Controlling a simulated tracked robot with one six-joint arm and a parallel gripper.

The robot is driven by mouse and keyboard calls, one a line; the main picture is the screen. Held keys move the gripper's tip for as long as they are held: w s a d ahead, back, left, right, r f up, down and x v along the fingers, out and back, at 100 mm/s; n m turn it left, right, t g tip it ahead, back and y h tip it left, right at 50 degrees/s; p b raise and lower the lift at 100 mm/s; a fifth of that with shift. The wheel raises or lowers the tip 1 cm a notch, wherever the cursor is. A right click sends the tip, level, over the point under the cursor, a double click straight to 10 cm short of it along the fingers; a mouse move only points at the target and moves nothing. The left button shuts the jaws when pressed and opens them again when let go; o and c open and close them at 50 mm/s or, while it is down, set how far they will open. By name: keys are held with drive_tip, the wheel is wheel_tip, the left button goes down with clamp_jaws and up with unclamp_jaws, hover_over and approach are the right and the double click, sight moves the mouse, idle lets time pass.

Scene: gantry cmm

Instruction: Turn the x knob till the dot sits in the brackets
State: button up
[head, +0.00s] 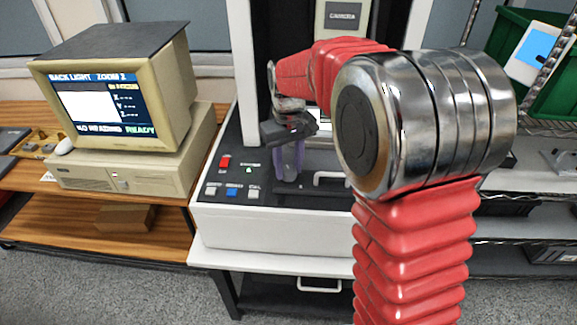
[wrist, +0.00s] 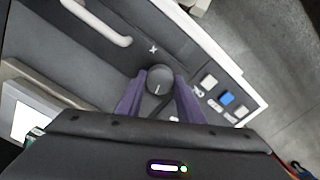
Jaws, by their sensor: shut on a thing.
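The dark round x knob (wrist: 160,77) sits on the machine's dark panel, beside a white X mark, in the wrist view. Its short white line points toward the bottom of the picture. My gripper (wrist: 159,84) is shut on it, with a purple finger on each side. In the head view my gripper (head: 289,160) reaches down onto the panel and hides the knob. The monitor (head: 110,95) at the left shows a white picture area, blank axis lines and READY. I cannot make out a dot or brackets on it.
Red, blue and pale buttons (head: 231,191) lie on the panel left of my gripper. A white handle (wrist: 105,25) stands near the knob. The machine's column (head: 243,70) rises behind. A green bin (head: 520,70) is on the right rack.

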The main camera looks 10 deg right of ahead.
sight(289, 169)
drive_tip(key=shift+m, duration=1.7)
drive_tip(key=o, duration=1.1)
drive_tip(key=shift+r, duration=0.1)
wheel_tip(289, 169, up, 14)
drive_tip(key=shift+f, duration=0.25)
drive_tip(key=shift+w, duration=0.1)
